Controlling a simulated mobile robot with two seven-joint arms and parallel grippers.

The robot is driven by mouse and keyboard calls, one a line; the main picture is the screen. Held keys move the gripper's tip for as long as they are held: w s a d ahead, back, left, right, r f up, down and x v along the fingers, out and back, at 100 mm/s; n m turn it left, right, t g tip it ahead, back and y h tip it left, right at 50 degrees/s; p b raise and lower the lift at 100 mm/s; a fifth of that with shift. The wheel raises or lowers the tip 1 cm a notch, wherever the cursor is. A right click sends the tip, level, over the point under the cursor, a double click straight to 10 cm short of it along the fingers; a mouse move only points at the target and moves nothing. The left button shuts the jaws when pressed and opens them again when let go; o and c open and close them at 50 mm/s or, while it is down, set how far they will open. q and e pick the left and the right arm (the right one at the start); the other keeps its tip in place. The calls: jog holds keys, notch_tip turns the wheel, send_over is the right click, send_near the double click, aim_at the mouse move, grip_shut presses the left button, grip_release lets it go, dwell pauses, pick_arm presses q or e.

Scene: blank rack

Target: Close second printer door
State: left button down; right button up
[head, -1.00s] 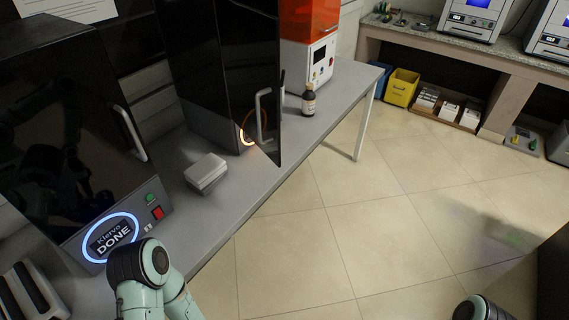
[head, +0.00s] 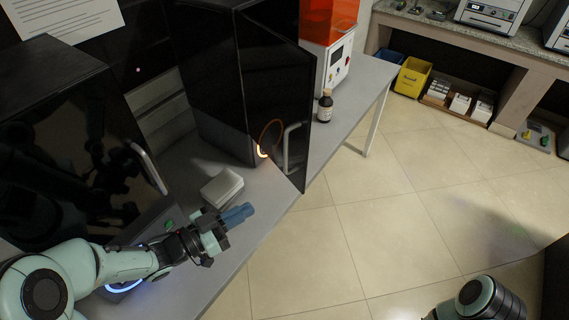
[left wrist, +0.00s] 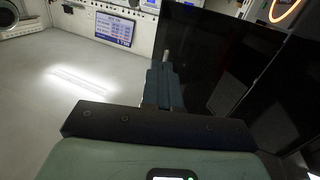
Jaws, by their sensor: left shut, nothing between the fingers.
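The second printer (head: 216,90) is a tall black box on the grey table. Its dark glossy door (head: 270,100) stands open, swung out toward the table's front edge, with a pale vertical handle (head: 292,148) on it. My left gripper (head: 238,216) is shut and empty, over the front of the table, left of and apart from the door. In the left wrist view, the blue-grey fingers (left wrist: 162,85) are together, with the black door panel (left wrist: 215,55) beyond them. My right gripper is not in view; only part of my right arm shows at the bottom.
The first black printer (head: 70,130) stands on the left with its door shut. A white box (head: 222,188) lies on the table near my left gripper. A brown bottle (head: 326,105) and an orange-topped machine (head: 328,45) stand behind the door.

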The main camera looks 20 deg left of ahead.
pick_arm(q)
jog(key=p, duration=0.3)
send_near(302, 178)
jog(key=x, duration=0.6)
jog(key=shift+w+d, duration=0.25)
jog(key=shift+w, duration=0.05)
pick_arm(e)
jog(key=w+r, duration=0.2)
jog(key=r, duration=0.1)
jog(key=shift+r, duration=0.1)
pick_arm(q)
jog(key=shift+w+d+f, duration=0.1)
jog(key=shift+w, duration=0.05)
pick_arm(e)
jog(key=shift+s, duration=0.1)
